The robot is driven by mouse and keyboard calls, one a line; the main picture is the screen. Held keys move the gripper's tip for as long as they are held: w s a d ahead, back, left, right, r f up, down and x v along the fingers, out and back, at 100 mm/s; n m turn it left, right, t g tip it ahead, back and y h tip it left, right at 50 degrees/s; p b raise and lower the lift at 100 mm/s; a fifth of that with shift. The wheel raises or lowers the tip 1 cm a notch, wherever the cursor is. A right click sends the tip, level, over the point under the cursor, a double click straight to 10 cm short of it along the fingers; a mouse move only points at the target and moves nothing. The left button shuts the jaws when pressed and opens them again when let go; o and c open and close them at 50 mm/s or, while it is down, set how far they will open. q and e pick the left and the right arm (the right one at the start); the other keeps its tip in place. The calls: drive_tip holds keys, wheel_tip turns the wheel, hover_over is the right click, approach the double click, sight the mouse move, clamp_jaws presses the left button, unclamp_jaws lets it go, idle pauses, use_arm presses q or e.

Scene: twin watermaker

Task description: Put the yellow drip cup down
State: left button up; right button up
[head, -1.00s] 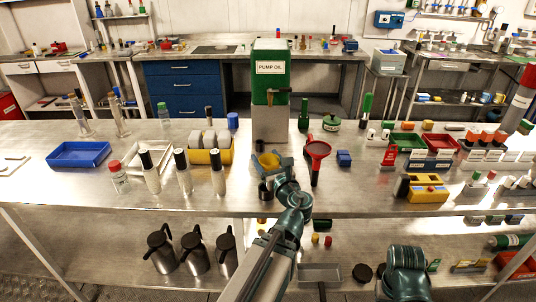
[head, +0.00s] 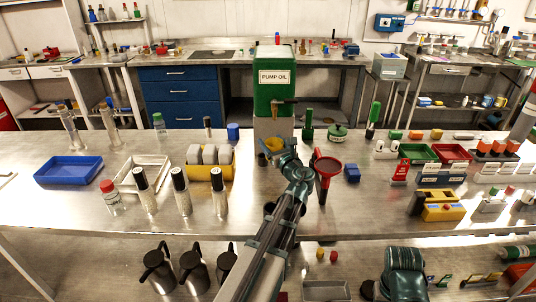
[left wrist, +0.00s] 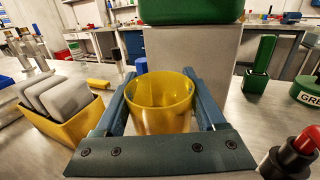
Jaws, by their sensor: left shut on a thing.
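The yellow drip cup (left wrist: 160,105) is upright between the two fingers of my left gripper (left wrist: 165,112), which is shut on it. In the head view the cup (head: 272,144) is partly hidden by my left gripper (head: 278,150). It is in front of the grey base under the green pump oil tank (head: 275,92), below its tap. I cannot tell whether the cup's bottom touches the bench (head: 120,222). My right gripper does not show; only part of my right arm shows low on the right.
A yellow holder with grey pieces (head: 222,173) is to the left. Several silver bottles, one of them this (head: 181,190), stand at the front left. A blue block (head: 352,173) is right of the funnel.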

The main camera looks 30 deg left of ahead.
use_arm(q)
drive_tip(key=f+b, duration=0.1)
drive_tip(key=w+a+f+b, duration=0.1)
drive_tip(key=shift+f, duration=0.35)
drive_tip(key=shift+d+f+b, duration=0.25)
drive_tip(key=shift+f+b, duration=0.05)
drive_tip(key=shift+b, duration=0.35)
wheel_tip(320, 180, down, 4)
drive_tip(key=b, duration=0.3)
drive_tip(key=shift+r+b, duration=0.15)
drive_tip(key=shift+b, duration=0.2)
drive_tip(key=shift+w+a, duration=0.1)
drive_tip(key=shift+w, duration=0.05)
